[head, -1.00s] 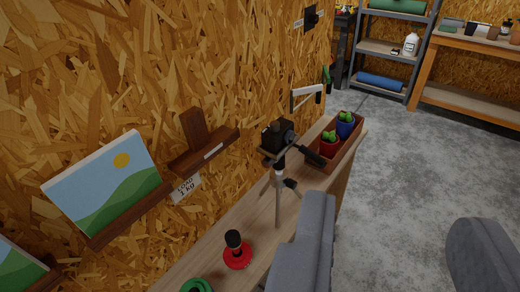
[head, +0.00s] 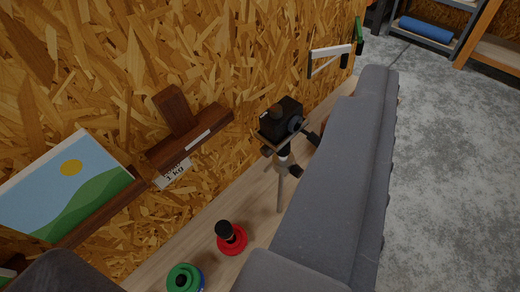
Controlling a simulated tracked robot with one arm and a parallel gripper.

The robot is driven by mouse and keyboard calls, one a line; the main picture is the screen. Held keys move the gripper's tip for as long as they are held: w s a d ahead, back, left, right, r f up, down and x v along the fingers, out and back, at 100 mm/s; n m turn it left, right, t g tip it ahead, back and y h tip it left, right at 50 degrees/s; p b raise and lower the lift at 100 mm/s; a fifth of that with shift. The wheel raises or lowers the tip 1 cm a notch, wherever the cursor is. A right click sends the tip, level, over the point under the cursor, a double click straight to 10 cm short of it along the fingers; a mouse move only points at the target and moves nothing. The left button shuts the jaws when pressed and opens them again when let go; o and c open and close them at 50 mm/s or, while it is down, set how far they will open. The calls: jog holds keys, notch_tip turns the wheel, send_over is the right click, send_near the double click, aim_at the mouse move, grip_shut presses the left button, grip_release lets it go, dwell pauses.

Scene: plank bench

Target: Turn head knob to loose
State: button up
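A small tripod (head: 280,195) stands on the plank bench with a black camera (head: 280,119) on its head. Below the camera is a flat plate, and the tripod head (head: 283,155) is under it. A dark knob or lever (head: 295,171) sticks out at the right under the head, and a dark handle lies behind it, partly covered by my grey arm. Which part is the head knob, and how it is set, is too small to tell. My gripper is not seen; only large grey parts of my arm show, just right of the tripod and at the bottom left.
A red disc with a black knob (head: 231,238) and a green spool-like piece (head: 185,279) stand on the bench (head: 205,220). A wooden shelf (head: 190,138), a load label (head: 173,173) and a landscape picture (head: 65,185) are on the wall. Concrete floor (head: 445,190) is open at right.

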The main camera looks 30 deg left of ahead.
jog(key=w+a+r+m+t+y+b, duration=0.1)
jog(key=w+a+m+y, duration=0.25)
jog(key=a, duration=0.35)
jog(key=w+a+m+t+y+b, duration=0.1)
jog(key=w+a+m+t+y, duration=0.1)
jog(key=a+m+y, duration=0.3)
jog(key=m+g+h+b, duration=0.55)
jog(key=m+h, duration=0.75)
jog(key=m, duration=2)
send_over(263, 153)
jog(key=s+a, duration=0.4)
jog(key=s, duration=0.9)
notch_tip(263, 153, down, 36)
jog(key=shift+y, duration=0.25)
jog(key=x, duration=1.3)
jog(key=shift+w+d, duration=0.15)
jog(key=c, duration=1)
